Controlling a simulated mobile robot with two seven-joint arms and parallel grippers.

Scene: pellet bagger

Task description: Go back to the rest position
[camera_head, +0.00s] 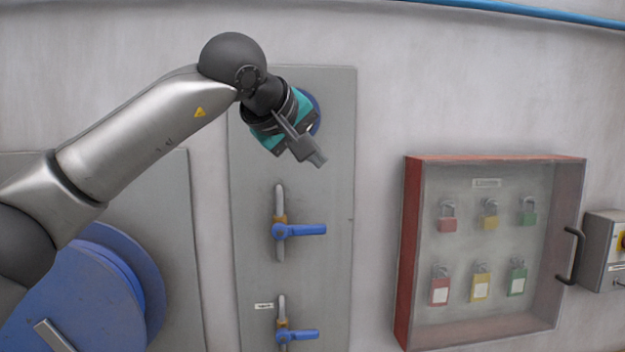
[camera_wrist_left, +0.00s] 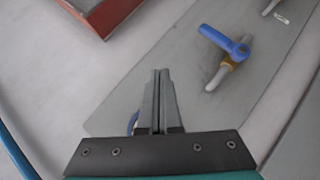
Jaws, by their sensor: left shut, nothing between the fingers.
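My left gripper (camera_head: 318,160) is shut and empty, raised in front of the upper part of a grey wall panel (camera_head: 335,215). In the left wrist view its two fingers (camera_wrist_left: 161,75) are together with nothing between them. Below it in the head view is a valve with a blue lever handle (camera_head: 305,230) on a vertical pipe, the handle pointing right. The same blue handle shows in the left wrist view (camera_wrist_left: 222,40), apart from the fingers. My right gripper is in neither view.
A second blue-handled valve (camera_head: 298,335) sits lower on the panel. A red-framed cabinet (camera_head: 407,250) with several padlocks hangs to the right, its door handle (camera_head: 574,255) sticking out. A grey box (camera_head: 605,250) is at the right edge. A large blue disc (camera_head: 75,300) is at lower left.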

